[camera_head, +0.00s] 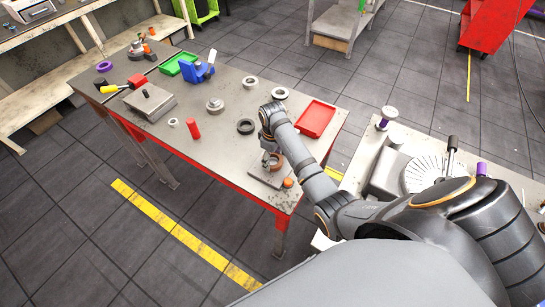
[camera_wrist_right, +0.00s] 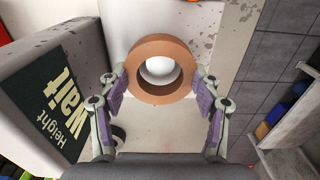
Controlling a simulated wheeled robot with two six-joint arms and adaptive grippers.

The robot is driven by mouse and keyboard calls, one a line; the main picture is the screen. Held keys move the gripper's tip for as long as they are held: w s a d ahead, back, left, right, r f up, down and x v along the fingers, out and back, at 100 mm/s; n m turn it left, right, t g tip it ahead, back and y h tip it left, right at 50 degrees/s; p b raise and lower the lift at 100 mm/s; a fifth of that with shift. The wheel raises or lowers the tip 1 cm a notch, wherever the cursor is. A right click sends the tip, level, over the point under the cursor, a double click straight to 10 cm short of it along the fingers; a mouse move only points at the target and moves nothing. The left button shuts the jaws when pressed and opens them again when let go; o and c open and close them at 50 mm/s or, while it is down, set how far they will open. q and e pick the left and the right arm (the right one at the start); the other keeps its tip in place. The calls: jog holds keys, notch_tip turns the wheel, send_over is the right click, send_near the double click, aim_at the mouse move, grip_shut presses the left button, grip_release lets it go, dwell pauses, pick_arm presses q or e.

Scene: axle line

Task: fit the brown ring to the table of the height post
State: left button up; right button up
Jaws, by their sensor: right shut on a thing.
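The brown ring (camera_head: 277,162) is at the height post (camera_head: 265,180), near the front right of the steel table. My right gripper (camera_head: 271,157) points down there, shut on the ring. In the right wrist view the ring (camera_wrist_right: 160,97) sits between the two purple-padded fingers, held at its outer sides. A white, round-topped part (camera_wrist_right: 160,70) shows through the ring's hole. Whether the ring rests on the surface below or hangs just above it, I cannot tell. A grey block with a dark "Height wait" panel (camera_wrist_right: 58,112) stands to the left. My left gripper is not in view.
A red tray (camera_head: 316,119), a dark ring (camera_head: 246,127) and pale rings (camera_head: 280,93) lie nearby on the table. A red cylinder (camera_head: 193,128) stands farther left. An orange piece (camera_head: 288,183) is close to the post's base. Another bench (camera_head: 365,150) is on the right.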

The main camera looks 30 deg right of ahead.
jog(key=shift+f+b, duration=0.45)
jog(key=shift+f, duration=0.6)
jog(key=o, duration=1.4)
jog(key=shift+c, duration=0.2)
notch_tip(320, 180, up, 8)
jog(key=shift+f, duration=0.25)
jog(key=shift+f, duration=0.1)
